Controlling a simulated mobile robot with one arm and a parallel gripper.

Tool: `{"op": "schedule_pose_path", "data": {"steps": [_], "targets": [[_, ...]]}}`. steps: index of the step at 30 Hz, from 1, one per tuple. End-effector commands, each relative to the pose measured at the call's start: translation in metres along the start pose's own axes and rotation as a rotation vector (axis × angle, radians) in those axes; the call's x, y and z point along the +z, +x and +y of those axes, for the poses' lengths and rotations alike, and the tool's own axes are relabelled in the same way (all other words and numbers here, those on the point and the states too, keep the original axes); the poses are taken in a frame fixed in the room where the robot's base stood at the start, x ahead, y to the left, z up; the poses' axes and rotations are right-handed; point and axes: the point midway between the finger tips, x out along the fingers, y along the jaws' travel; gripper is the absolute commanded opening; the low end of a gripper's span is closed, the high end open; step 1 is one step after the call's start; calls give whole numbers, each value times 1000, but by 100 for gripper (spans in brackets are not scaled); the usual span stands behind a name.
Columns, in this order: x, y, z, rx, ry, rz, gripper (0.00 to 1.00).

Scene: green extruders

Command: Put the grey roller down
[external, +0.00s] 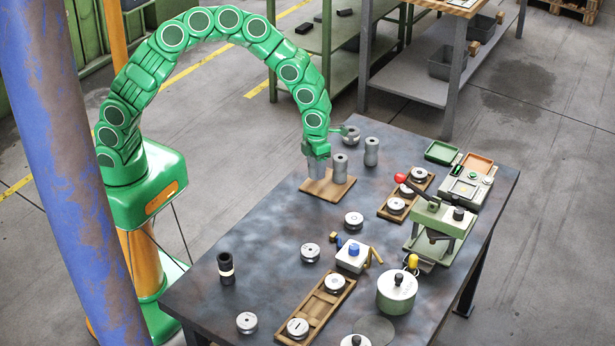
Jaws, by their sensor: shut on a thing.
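My gripper (316,154) is at the end of the green arm, over the left part of a small wooden board (326,204) at the table's far left. It is shut on a grey roller (317,169), which is upright below the jaws, its top partly hidden by them. Whether its lower end touches the board I cannot tell. A second grey roller (340,168) stands upright on the board, just right of the held one. A third grey roller (371,152) stands on the table behind and to the right.
A round grey part (351,133) is close behind my gripper. On the dark table (270,285) are a green press (440,225), a green pot (396,292), wooden trays (318,308) with metal discs, and a black cylinder (226,268). The table's left middle is mostly free.

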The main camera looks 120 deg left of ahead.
Motion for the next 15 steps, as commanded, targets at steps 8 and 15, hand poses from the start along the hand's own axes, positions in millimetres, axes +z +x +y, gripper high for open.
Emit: {"op": "schedule_pose_path", "data": {"steps": [8,15], "targets": [[3,27,-1,-1,0,-1,12],[3,33,-1,-2,0,-2,12]]}}
